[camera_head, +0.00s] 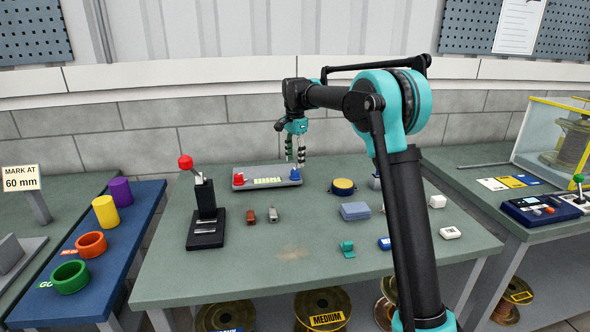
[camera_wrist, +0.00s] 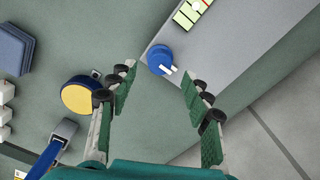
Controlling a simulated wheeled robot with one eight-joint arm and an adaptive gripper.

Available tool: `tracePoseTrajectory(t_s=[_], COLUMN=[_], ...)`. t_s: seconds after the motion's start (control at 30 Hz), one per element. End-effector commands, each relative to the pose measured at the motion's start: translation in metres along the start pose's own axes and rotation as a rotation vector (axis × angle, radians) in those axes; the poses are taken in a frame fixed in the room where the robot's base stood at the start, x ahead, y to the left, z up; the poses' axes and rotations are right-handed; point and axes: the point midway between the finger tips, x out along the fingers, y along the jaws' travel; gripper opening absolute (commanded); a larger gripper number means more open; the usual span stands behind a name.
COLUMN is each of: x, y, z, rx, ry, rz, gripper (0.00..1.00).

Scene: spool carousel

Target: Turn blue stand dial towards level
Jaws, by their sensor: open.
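The blue dial (camera_head: 295,175) sits at the right end of a low grey stand (camera_head: 250,186). In the wrist view the blue dial (camera_wrist: 158,56) is round with a white pointer mark at its lower right edge, and the grey stand (camera_wrist: 230,60) runs diagonally. A level strip (camera_head: 267,181) lies mid-stand; part of this strip (camera_wrist: 188,14) shows at the wrist view's top. A red dial (camera_head: 239,179) is at the stand's left end. My gripper (camera_head: 295,150) is open above the blue dial, pointing down. In the wrist view its fingertips (camera_wrist: 159,72) are apart on either side of the dial, seemingly not touching it.
A yellow-topped round object (camera_head: 343,186) and a blue-grey block (camera_head: 355,211) stand right of the stand. A red-knobbed lever (camera_head: 205,210) stands at the left. Small brown and grey pieces (camera_head: 260,216) lie in front. The bench's (camera_head: 225,268) front middle is clear.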

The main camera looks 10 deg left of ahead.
Motion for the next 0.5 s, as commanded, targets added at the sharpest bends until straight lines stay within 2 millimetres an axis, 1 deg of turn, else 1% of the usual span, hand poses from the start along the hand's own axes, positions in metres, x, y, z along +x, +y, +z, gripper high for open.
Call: tracePoseTrajectory(t_s=[0.03, 0.2, 0.33, 0.5], x=[0.009, 0.032, 0.042, 0.046], y=[0.000, 0.000, 0.000, 0.000], z=[0.000, 0.000, 0.000, 0.000], rx=[0.000, 0.000, 0.000, 0.000], ry=[0.000, 0.000, 0.000, 0.000], rz=[0.000, 0.000, 0.000, 0.000], gripper=[0.49, 0.49, 0.49, 0.49])
